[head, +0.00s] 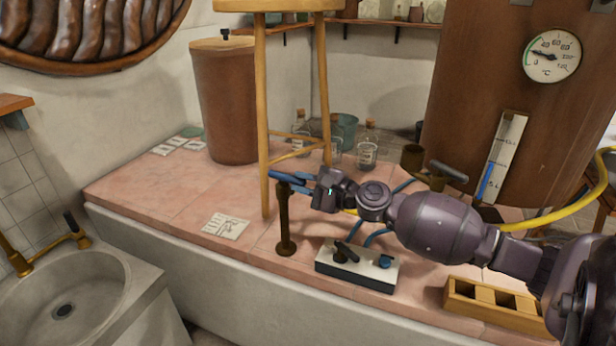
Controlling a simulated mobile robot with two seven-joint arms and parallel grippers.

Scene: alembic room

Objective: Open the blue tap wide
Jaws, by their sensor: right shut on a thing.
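The blue tap is a slim brown post (285,225) standing upright on the pink tiled counter, with a blue lever (280,176) at its top. My right gripper (302,187) reaches in from the right at the top of the post and is shut on the blue lever. The lever lies roughly level and points across the post. The gripper hides part of the lever and the joint at the top of the post. My left gripper is not in view.
A wooden stool (264,120) stands just behind the post. A white box (357,268) with a black lever and blue knob sits in front of my right arm. A wooden rack (462,298), glassware and a large brown tank (460,100) stand nearby. A sink (60,285) is at left.

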